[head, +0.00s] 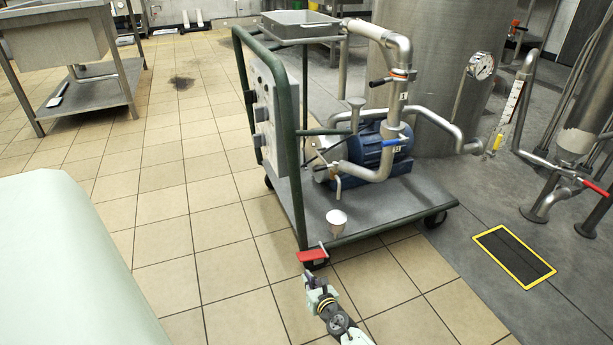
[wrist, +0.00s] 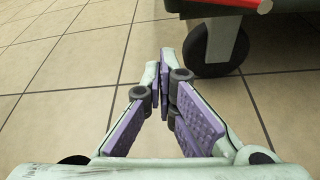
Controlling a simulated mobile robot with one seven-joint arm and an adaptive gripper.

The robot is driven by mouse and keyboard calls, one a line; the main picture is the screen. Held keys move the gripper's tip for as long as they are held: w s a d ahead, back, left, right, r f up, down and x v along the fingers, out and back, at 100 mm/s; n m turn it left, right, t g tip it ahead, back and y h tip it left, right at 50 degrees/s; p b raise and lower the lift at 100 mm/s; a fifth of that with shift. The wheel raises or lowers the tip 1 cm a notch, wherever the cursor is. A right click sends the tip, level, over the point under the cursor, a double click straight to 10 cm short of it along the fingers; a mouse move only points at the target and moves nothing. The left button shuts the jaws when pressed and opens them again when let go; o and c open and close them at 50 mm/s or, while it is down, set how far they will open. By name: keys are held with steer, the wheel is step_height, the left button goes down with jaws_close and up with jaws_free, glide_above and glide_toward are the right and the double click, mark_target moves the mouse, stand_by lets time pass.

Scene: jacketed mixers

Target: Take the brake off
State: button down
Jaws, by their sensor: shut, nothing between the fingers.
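The brake is a red pedal (head: 312,254) at the near corner of the pump trolley (head: 390,206), above a dark caster wheel. In the head view it sticks out to the left, roughly level. I cannot tell its exact tilt. In the wrist view part of the red pedal (wrist: 228,4) shows at the top edge, above the black caster wheel (wrist: 214,50). My gripper (head: 309,277) is shut and empty, just below and in front of the pedal in the head view. In the wrist view my gripper (wrist: 161,66) points at the floor left of the wheel, apart from it.
The trolley carries a blue pump (head: 376,150), pipes and a control box (head: 265,115) inside a green frame. A white funnel (head: 337,218) stands near its front corner. A yellow-edged floor drain (head: 513,256) lies to the right. Tiled floor is free left of the trolley.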

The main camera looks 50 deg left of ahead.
steer(key=p+v, duration=0.1)
steer(key=v, duration=0.7)
steer(key=shift+p, duration=0.4)
steer(key=shift+d+r, duration=0.1)
steer(key=shift+d, duration=0.05)
